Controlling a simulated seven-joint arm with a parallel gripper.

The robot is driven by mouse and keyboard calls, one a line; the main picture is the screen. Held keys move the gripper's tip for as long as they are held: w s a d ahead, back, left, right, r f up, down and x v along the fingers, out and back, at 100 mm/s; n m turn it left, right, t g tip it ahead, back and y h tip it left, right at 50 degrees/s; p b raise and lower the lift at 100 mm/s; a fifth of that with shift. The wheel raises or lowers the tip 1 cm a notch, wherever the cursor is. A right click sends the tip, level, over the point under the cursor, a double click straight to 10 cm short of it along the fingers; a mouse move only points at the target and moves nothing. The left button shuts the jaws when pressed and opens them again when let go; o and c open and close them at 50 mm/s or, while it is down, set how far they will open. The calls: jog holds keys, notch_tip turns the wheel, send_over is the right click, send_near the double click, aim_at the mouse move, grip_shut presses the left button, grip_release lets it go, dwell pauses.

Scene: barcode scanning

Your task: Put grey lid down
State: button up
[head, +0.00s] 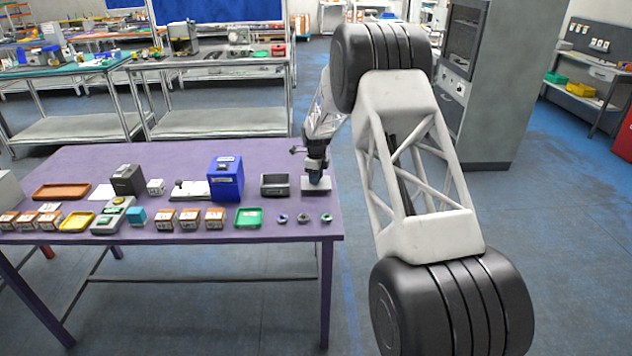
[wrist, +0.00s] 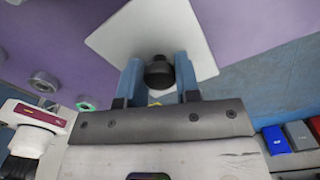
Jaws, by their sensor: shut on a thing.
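The grey lid (wrist: 118,38) is a light grey square plate with a dark round knob (wrist: 158,72). In the wrist view, the two blue fingers of my gripper (wrist: 159,78) are shut on the knob from either side. In the head view, the lid (head: 311,190) is at the right end of the purple table (head: 270,155), under my gripper (head: 317,180). The lid looks about level, and I cannot tell whether it touches the tabletop. Its underside is hidden.
A dark grey open box (head: 274,186) stands just left of the lid, with a blue box (head: 226,182) beyond it. Several small nuts (head: 303,218) and a green tray (head: 248,218) lie along the front. The table's right edge is close to the lid.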

jog(key=shift+f, duration=0.9)
jog(key=shift+f, duration=0.2)
jog(key=o, duration=0.9)
jog(key=shift+r, duration=0.1)
notch_tip(320, 180, up, 12)
jog(key=shift+r, duration=0.1)
dwell(0.4)
